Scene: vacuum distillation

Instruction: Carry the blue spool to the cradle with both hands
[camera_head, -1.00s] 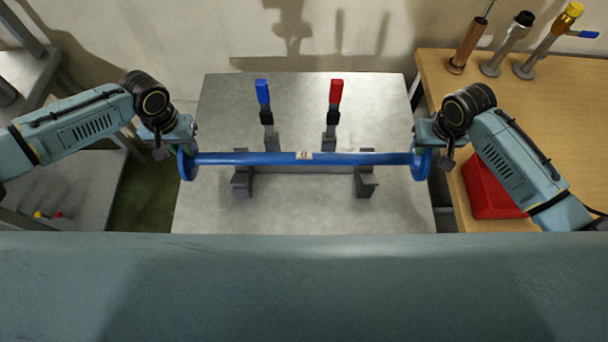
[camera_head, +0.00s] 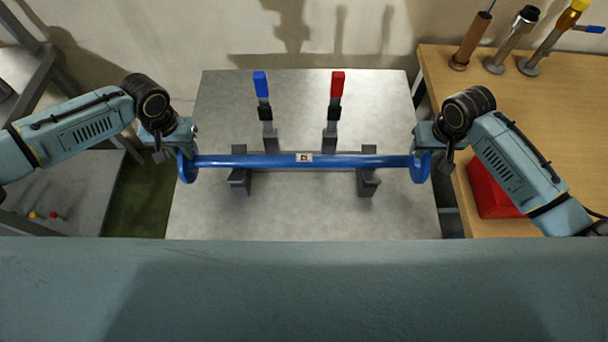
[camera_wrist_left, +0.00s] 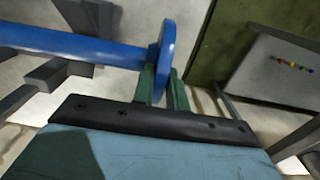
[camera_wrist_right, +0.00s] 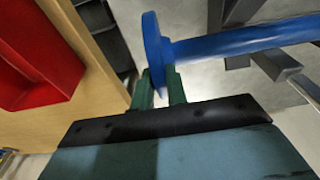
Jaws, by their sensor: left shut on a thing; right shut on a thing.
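The blue spool (camera_head: 250,160) is a long bar with a round flange at each end and a small label at its middle. It lies level across the head view, over the dark grey cradle, whose left block (camera_head: 239,182) and right block (camera_head: 367,183) show below the bar. I cannot tell whether the bar touches the blocks. My left gripper (camera_head: 184,152) is shut on the spool's left end; the left wrist view shows its green fingers (camera_wrist_left: 162,88) at the flange. My right gripper (camera_head: 425,150) is shut on the right end, with its fingers (camera_wrist_right: 158,88) at that flange.
A blue-handled clamp (camera_head: 264,105) and a red-handled clamp (camera_head: 334,105) stand upright behind the bar on the grey table (camera_head: 300,215). A wooden table (camera_head: 540,110) at right holds a red bin (camera_head: 490,190) and several upright tools. A grey shelf (camera_head: 75,190) is at left.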

